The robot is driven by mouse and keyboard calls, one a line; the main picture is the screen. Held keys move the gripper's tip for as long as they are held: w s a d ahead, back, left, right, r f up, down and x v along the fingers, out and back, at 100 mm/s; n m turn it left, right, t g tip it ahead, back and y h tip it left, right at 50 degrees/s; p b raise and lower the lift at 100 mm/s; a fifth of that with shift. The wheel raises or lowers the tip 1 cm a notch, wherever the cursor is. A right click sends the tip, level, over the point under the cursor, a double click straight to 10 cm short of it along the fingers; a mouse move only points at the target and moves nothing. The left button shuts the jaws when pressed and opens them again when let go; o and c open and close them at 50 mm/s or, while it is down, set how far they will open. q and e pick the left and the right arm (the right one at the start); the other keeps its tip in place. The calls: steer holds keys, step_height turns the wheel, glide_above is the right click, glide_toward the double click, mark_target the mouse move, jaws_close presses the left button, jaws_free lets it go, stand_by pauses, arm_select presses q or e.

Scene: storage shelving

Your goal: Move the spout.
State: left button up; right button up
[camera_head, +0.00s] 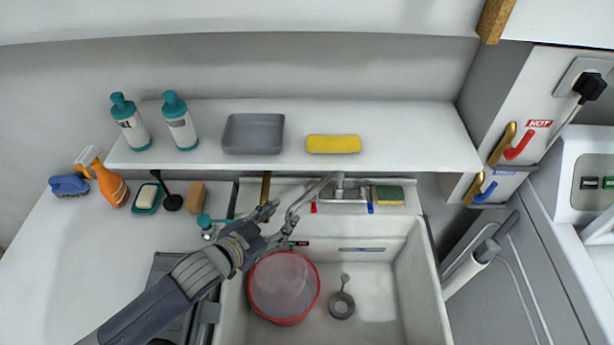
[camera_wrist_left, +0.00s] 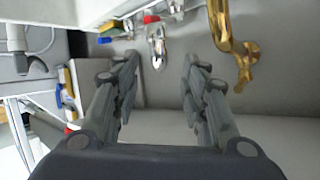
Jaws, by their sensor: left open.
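The silver spout (camera_head: 313,195) reaches from the tap at the back of the sink toward the lower left in the head view. In the left wrist view the spout (camera_wrist_left: 157,45) shows ahead, between the two fingers in the picture. My left gripper (camera_head: 281,222) is open, over the sink's back left edge, close to the spout's free end. Whether a finger touches the spout I cannot tell. My right gripper is in neither view.
The sink (camera_head: 385,285) holds a red-rimmed bowl (camera_head: 284,288) and a grey strainer (camera_head: 341,304). A shelf (camera_head: 400,140) with bottles, a grey tray and a yellow sponge overhangs behind. A brass pipe (camera_wrist_left: 220,28) stands right of the fingers in the wrist view.

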mark_target(298, 203)
arm_select(q)
steer(key=shift+w+d+r+h, duration=0.3)
steer(key=shift+w+r, duration=0.1)
steer(key=shift+w, duration=0.2)
steer(key=x, duration=0.1)
steer(key=p+x, duration=0.1)
steer(key=x, duration=0.1)
steer(key=shift+d+r, duration=0.2)
steer(key=shift+d, duration=0.1)
steer(key=x, duration=0.2)
steer(key=shift+w+d+f, duration=0.15)
steer(key=shift+w+f, duration=0.05)
steer(key=shift+w, duration=0.1)
steer(key=x, duration=0.2)
steer(key=shift+w+d+f, duration=0.1)
steer(key=shift+w+d, duration=0.1)
steer(key=shift+d, duration=0.05)
steer(key=shift+w+d+f+m+p, duration=0.25)
steer(key=shift+w+m+p, duration=0.05)
steer(key=shift+w, duration=0.1)
steer(key=c, duration=0.9)
jaws_close()
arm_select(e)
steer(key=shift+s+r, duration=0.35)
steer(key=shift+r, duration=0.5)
